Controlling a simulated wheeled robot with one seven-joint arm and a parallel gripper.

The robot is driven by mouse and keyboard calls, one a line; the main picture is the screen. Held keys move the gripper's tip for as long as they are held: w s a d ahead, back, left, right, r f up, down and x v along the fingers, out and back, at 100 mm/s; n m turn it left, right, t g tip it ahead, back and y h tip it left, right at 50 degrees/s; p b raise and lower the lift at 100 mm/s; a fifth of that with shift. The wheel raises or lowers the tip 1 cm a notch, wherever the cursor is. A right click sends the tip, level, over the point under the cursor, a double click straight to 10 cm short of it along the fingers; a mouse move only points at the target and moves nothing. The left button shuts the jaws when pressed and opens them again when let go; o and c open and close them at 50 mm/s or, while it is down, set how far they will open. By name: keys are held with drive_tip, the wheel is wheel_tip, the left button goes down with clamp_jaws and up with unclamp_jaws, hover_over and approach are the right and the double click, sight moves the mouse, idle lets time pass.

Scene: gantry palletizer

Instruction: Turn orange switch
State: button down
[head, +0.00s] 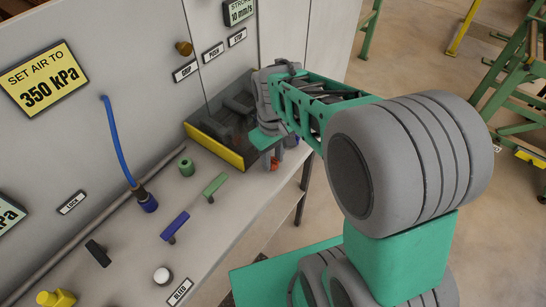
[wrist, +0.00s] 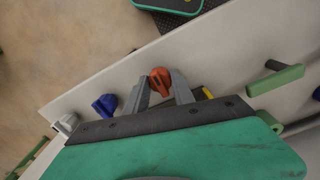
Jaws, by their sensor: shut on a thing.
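The orange switch (wrist: 160,80) stands between the two grey fingers of my gripper (wrist: 161,88) in the wrist view, and the fingers are closed on it. In the head view, a small red-orange part of the switch (head: 275,164) shows below my gripper (head: 274,157), near the edge of the grey worktop. My gripper and wrist hide most of the switch there. How far the switch is turned cannot be told.
A blue knob (wrist: 105,104) and a pale knob (wrist: 66,123) are left of the switch in the wrist view. A green lever (wrist: 275,80) is at right. In the head view, a dark, yellow-fronted bin (head: 214,146) stands close behind my gripper, and a blue lever (head: 174,226) lies nearer.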

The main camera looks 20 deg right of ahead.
sight(273, 161)
drive_tip(key=shift+w+r, duration=0.1)
drive_tip(key=c, duration=1.1)
unclamp_jaws()
drive_tip(key=shift+o, duration=0.2)
wheel_tip(273, 161, up, 8)
drive_tip(key=shift+f+b, duration=0.15)
drive_tip(key=shift+b, duration=0.35)
